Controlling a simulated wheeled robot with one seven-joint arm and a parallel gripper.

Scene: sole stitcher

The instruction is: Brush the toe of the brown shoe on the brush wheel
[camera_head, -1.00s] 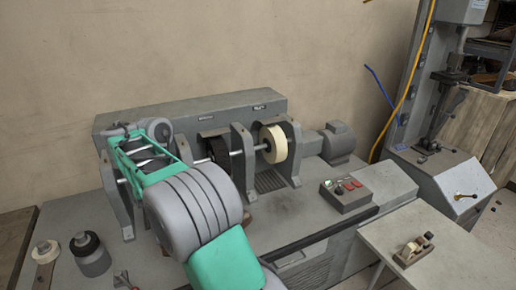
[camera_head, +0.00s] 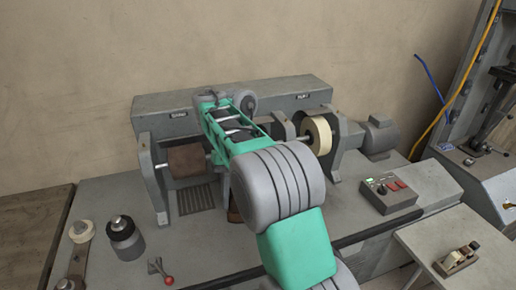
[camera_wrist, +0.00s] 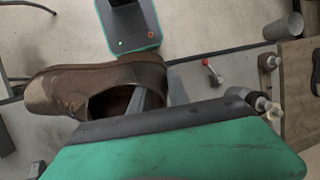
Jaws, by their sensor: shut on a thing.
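The brown shoe (camera_wrist: 82,78) fills the left of the wrist view, its dusty, paler toe pointing left and its opening towards the right. My gripper (camera_wrist: 150,92) is shut on the shoe, with its fingers at the opening's edge. In the head view my arm hides the gripper and most of the shoe; only a small brown patch (camera_head: 234,208) shows below the arm. The dark brush wheel, in the middle of the shaft, is hidden behind my arm now. I cannot tell whether the toe touches it.
A brown wheel (camera_head: 186,160) is left on the machine's shaft and a cream wheel (camera_head: 318,135) right, between grey supports. A button box (camera_head: 388,194), a dark-topped jar (camera_head: 124,238) and a red-knobbed lever (camera_head: 168,280) stand on the bench.

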